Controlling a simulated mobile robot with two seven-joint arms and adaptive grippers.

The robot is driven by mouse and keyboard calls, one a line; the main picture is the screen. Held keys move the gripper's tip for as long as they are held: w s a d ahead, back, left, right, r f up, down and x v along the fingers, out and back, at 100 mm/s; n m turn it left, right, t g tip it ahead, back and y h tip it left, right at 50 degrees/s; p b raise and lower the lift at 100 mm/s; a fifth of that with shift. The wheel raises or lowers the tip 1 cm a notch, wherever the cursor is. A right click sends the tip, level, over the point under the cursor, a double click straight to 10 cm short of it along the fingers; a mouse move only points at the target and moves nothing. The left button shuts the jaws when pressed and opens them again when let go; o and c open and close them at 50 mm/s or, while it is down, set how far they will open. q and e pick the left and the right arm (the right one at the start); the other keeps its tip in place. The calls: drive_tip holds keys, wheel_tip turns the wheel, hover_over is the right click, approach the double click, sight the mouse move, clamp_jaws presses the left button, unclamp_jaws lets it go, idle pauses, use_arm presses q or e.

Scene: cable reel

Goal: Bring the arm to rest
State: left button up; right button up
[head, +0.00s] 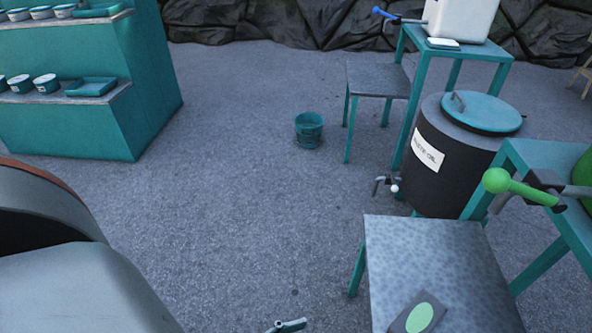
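Neither of my grippers can be made out in the head view. A large rounded grey shape (70,285) with a dark opening and a reddish rim fills the lower left corner. I cannot tell whether it is part of my arm. A small grey bar-like piece (288,326) is cut off at the bottom edge, and I cannot tell what it belongs to. No cable reel can be made out.
At right stand a dark drum (440,165) with a teal lid and tap, and a low metal-topped table (430,260) bearing a green-dotted card (419,317). A teal bucket (309,129) stands on open floor. Teal shelves (100,120) are at left; a white container (460,18) is far right.

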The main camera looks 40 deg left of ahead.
use_arm(q)
drive_tip(key=shift+s+a+f+m+g+y, duration=0.15)
drive_tip(key=shift+s+a+f+m+y, duration=0.1)
drive_tip(key=shift+a+f+m, duration=0.25)
drive_tip(key=shift+s+a+f+m+g+y, duration=0.15)
drive_tip(key=shift+s+a+f+m, duration=0.2)
drive_tip(key=shift+a, duration=0.35)
use_arm(e)
drive_tip(key=shift+f, duration=0.15)
use_arm(q)
drive_tip(key=shift+w+r, duration=0.1)
drive_tip(key=shift+r, duration=0.05)
